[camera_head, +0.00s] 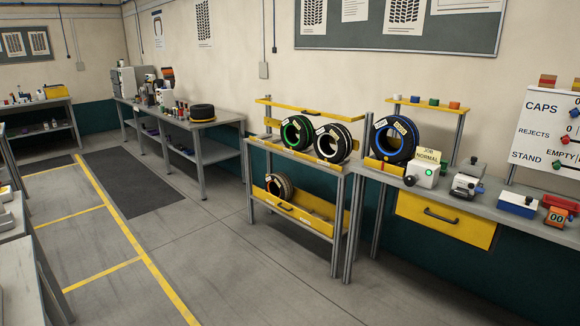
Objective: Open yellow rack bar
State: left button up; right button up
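A grey-framed tyre rack (341,232) stands right of the middle in the camera_head view. A yellow bar (285,104) runs across its top, above two tyres, with a small dark part near its middle. The bar looks level and spans the rack; I cannot tell whether it is latched. A green-ringed tyre (284,132) and a white-ringed tyre (345,142) stand on the upper shelf. A smaller tyre (287,181) sits on the lower shelf, behind a yellow front panel (315,222) with a dark handle. Neither of my grippers is in view.
Right of the rack, a workbench (468,206) holds a blue-ringed tyre (380,138), a "JOB NORMAL" box (421,177) and small devices, above a yellow drawer (470,232). A grey side table (221,136) stands left. The floor (215,260) before the rack is clear.

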aim_at(309, 111)
jog(key=i, duration=1)
jog(key=i+u, duration=0.1)
jog(key=i, duration=0.85)
jog(key=i+l, duration=0.2)
jog(key=i, duration=0.8)
jog(key=i+l+u, duration=0.1)
jog(key=i, duration=0.9)
jog(key=i+l, duration=0.35)
jog(key=i, duration=0.05)
